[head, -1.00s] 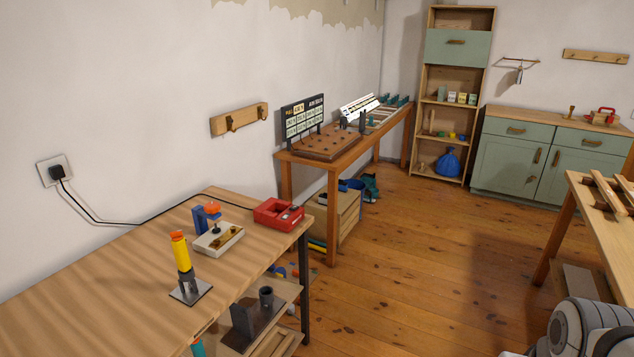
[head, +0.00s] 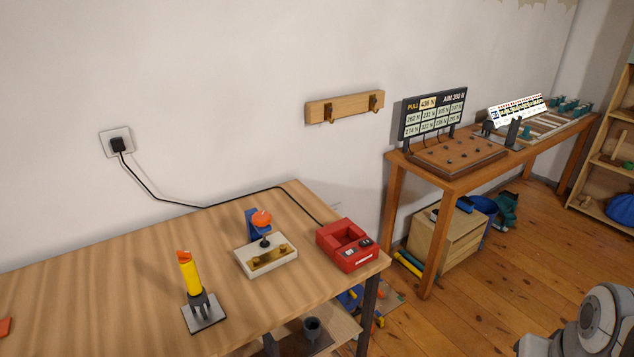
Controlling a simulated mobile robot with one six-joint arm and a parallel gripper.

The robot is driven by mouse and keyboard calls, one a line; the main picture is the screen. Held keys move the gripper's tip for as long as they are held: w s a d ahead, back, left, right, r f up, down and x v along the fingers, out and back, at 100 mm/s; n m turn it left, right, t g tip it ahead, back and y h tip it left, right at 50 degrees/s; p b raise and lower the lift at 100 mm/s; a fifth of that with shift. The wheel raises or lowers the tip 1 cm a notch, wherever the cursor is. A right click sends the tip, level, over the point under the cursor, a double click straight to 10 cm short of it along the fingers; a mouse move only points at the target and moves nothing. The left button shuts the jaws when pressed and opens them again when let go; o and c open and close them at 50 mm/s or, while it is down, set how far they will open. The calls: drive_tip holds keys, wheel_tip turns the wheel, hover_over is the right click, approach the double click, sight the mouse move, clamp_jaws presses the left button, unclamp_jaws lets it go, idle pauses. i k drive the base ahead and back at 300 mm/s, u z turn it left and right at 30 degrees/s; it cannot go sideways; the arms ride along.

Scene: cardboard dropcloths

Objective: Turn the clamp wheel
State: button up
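The clamp wheel appears to be the orange round knob (head: 261,218) on top of a blue clamp frame (head: 251,229). The frame stands at the back of a white base block (head: 284,267) on the near wooden workbench (head: 130,285). A dark foot below the knob meets the block. A brass-coloured piece (head: 268,258) lies on the block in front of it. My gripper is not in view. A rounded grey and white part of my arm shows at the lower right, well apart from the clamp.
A red device (head: 345,245) sits right of the clamp near the bench corner, with a black cord running to a wall socket (head: 116,143). A yellow cylinder (head: 190,275) stands upright in a grey holder at front left. Open floor (head: 480,285) lies right of the bench.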

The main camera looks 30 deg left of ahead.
sight(263, 218)
drive_tip(key=u, duration=0.7)
drive_tip(key=i, duration=1.05)
drive_tip(key=u, duration=0.7)
drive_tip(key=k, duration=0.8)
drive_tip(key=u, duration=0.15)
drive_tip(key=i, duration=0.85)
drive_tip(key=z, duration=0.1)
